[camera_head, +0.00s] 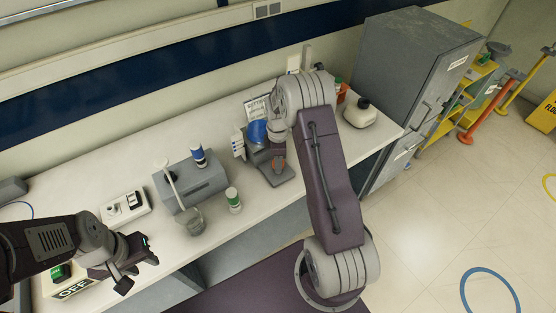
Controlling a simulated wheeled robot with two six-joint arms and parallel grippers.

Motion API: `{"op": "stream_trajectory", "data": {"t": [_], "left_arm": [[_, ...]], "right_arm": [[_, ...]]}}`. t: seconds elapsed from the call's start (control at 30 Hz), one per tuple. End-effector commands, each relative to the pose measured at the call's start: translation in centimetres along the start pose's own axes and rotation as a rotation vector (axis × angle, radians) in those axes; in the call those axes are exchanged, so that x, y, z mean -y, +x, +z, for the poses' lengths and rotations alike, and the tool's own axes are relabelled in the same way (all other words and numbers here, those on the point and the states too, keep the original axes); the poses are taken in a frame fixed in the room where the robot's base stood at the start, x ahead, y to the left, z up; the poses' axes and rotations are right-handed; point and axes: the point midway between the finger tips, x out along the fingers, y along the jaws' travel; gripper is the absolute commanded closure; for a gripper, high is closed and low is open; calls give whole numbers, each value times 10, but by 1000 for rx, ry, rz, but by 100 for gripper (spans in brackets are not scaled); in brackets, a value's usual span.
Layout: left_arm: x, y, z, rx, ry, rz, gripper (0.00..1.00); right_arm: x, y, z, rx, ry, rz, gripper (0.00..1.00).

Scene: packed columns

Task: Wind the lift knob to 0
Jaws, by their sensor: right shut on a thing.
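A grey device (279,177) with an orange spot stands on the white bench, with a round blue part (257,132) beside its upper end. The lift knob and its scale cannot be made out; my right arm and gripper cover that area. My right gripper (272,148) is at the upper part of this device, shut on a small part hidden by the gripper, so I cannot tell exactly what it grips. My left gripper (139,271) is at the lower left, in front of the bench edge, empty, with its fingers apart.
A grey box-shaped apparatus (198,183), a glass vessel (192,220), a green-banded bottle (233,200) and a white device (125,207) stand to the left.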

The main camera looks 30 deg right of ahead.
Motion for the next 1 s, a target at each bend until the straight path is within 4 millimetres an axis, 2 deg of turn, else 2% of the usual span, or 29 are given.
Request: {"op": "stream_trajectory", "data": {"t": [0.57,0.6,0.67,0.7,1.0], "left_arm": [[0,-1,0,0,0,0,64],[0,-1,0,0,0,0,64],[0,-1,0,0,0,0,64],[0,-1,0,0,0,0,64],[0,0,0,0,0,0,64]], "right_arm": [[-3,-2,0,-2,-32,9,100],[-3,-2,0,-2,-32,9,59],[-3,-2,0,-1,-32,9,42],[-2,-2,0,-1,-32,8,40],[-1,-3,0,-1,-32,5,40]]}}
